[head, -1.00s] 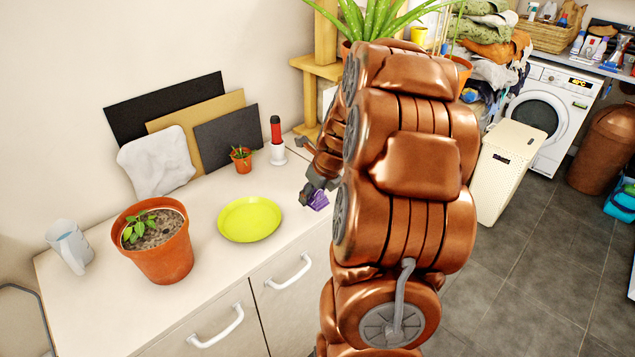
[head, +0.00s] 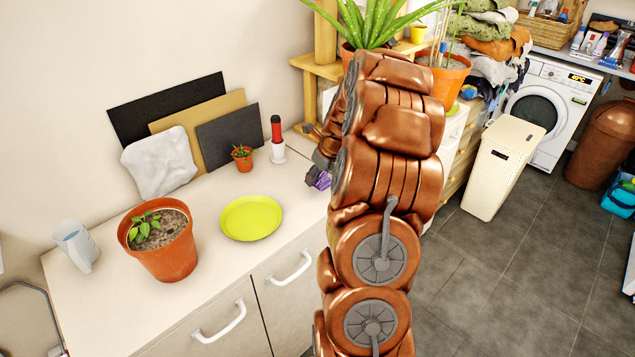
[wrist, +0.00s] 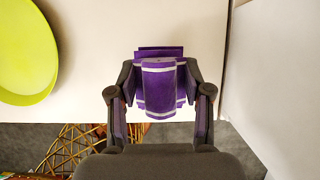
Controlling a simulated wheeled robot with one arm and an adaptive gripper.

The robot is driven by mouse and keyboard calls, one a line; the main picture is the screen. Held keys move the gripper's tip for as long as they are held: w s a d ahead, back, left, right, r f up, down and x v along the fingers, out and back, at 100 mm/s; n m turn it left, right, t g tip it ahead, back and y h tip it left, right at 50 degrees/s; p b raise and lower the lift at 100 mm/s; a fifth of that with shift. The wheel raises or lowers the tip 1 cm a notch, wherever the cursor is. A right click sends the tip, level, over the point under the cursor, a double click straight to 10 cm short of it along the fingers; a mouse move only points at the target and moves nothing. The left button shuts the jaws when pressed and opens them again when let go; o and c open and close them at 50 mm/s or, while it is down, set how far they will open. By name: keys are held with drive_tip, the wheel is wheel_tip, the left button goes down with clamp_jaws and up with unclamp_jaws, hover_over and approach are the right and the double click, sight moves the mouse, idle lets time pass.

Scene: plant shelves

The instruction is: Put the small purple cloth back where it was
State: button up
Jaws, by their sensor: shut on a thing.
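The small purple cloth (wrist: 160,88) has pale stripes and is folded over between the fingers of my gripper (wrist: 160,98) in the wrist view. My gripper is shut on it. In the head view the cloth (head: 323,180) shows as a small purple patch at my gripper (head: 314,176), near the counter's right front part, right of the yellow-green plate (head: 250,218). My arm hides much of the area behind it. In the wrist view the cloth appears over the counter's edge; I cannot tell its height above the top.
A large potted seedling (head: 165,250), a grey-blue jug (head: 76,245), a small potted plant (head: 242,160) and a red-and-white tool (head: 277,140) stand on the counter (head: 215,285). Leaning boards (head: 228,137) line the wall. A cream hamper (head: 503,165) stands right on the floor.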

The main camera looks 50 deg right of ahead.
sight(317, 183)
drive_tip(key=shift+a+f+p, duration=0.1)
drive_tip(key=shift+f+p, duration=0.4)
drive_tip(key=shift+f, duration=1)
drive_tip(key=shift+f, duration=0.1)
drive_tip(key=o, duration=1.2)
